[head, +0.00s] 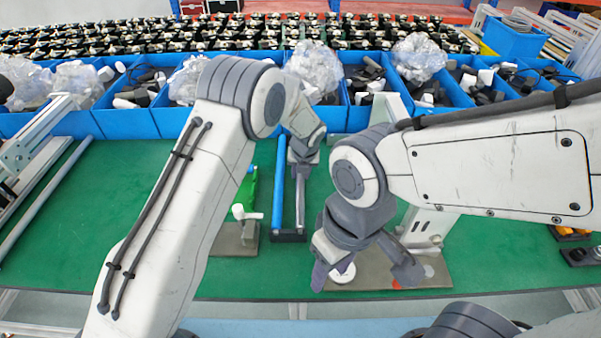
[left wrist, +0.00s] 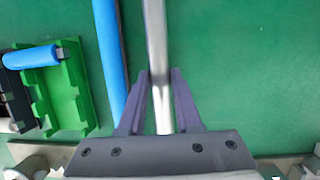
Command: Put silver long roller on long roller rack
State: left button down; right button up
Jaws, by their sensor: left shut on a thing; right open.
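The silver long roller (head: 300,200) lies lengthwise on or just above the green table, right of and roughly parallel to a blue long roller (head: 279,180). My left gripper (head: 303,160) is shut on the silver roller, which runs between its fingers in the left wrist view (left wrist: 157,45). A dark block (head: 288,236) sits at the near ends of both rollers; I cannot tell whether it is part of the long roller rack. A green rack (left wrist: 66,85) with a short blue roller is left of the rollers. My right gripper (head: 362,277) is open and empty.
Blue bins (head: 125,123) of parts and plastic bags line the back of the green table (head: 110,215). A grey plate (head: 437,272) with a white fixture lies under my right gripper. A metal frame stands at the left edge. Free table lies at left and right.

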pick_arm(q)
jog(key=shift+f, duration=0.1)
jog(key=c, duration=0.5)
grip_release()
jog(key=b+v, duration=0.1)
jog(key=v, duration=0.9)
jog(key=shift+s, duration=0.15)
jog(key=shift+r, duration=0.25)
jog(key=s+a+r+n+g, duration=0.1)
jog(key=s+a+r+n, duration=0.1)
jog(key=s+n, duration=0.7)
jog(key=s+a+r+n+g+h, duration=0.1)
jog(key=s+r+n, duration=0.2)
jog(key=s+n, duration=0.7)
jog(key=s+a+r+n+g, duration=0.1)
jog(key=s+a+r+n, duration=0.1)
jog(key=s+n, duration=0.8)
jog(key=shift+s+a+r+h, duration=0.1)
jog(key=shift+s+r+h, duration=0.05)
jog(key=shift+s, duration=0.95)
jog(key=shift+s+a+r+h, duration=0.1)
jog(key=shift+s+a+r, duration=0.05)
jog(key=shift+s, duration=1)
jog(key=shift+s+a+r+h, duration=0.1)
jog(key=shift+s+r+h, duration=0.1)
jog(key=shift+s, duration=0.9)
